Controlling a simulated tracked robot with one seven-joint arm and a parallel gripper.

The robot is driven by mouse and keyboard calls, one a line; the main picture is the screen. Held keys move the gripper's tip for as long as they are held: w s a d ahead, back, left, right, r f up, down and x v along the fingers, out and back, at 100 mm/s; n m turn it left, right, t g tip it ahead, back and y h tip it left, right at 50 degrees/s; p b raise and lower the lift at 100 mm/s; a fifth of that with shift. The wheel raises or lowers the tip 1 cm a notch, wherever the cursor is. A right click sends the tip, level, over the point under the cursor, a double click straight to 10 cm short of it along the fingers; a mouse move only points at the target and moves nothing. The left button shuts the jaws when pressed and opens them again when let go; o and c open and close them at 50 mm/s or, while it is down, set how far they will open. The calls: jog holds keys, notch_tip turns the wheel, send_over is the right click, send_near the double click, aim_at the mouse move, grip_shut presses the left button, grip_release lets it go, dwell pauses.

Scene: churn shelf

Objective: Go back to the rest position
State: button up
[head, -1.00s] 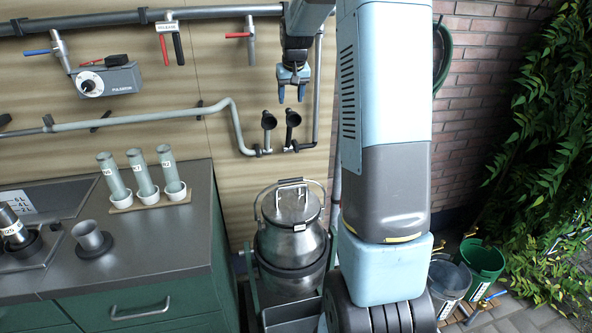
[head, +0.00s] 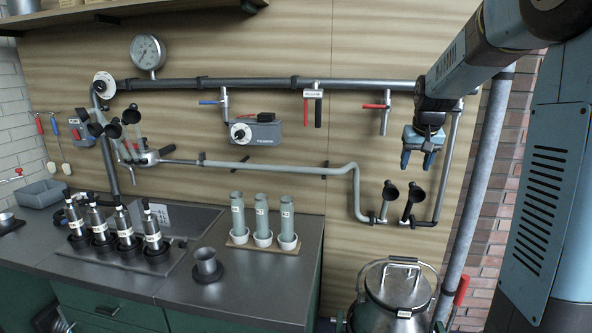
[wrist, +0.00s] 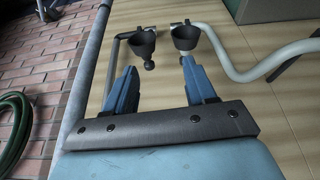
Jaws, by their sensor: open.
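My gripper (head: 419,161) hangs from my arm at the right of the head view, fingers pointing down. It is open and empty, above the two black funnel cups on the wall pipe. The wrist view shows its two blue fingers (wrist: 158,88) apart with nothing between them. The left black cup (wrist: 142,43) and the right black cup (wrist: 186,37) lie beyond the fingertips. In the head view the cups (head: 389,190) are below the gripper and apart from it.
A metal churn (head: 398,292) stands below the cups. The counter (head: 245,290) holds three grey-green tubes (head: 262,217) in a rack, a grey cup (head: 206,262) and several metal bottles (head: 125,226). Valve handles (head: 384,108) and a pipe (head: 280,83) run along the wall near my arm.

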jog(key=s+a+r+n, duration=0.15)
jog(key=s+a, duration=0.25)
jog(key=s, duration=0.5)
jog(key=s+a+r+m, duration=0.1)
jog(key=s+a+r, duration=0.25)
jog(key=s, duration=0.55)
jog(key=s+a+f, duration=0.1)
jog(key=s+f, duration=0.1)
jog(key=s, duration=0.5)
jog(key=s+a+f+n+t, duration=0.1)
jog(key=s+a+f, duration=0.1)
jog(key=s, duration=0.6)
jog(key=shift+a+y, duration=0.2)
jog(key=shift+y, duration=0.2)
jog(key=shift+f, duration=0.1)
jog(key=shift+c, duration=0.4)
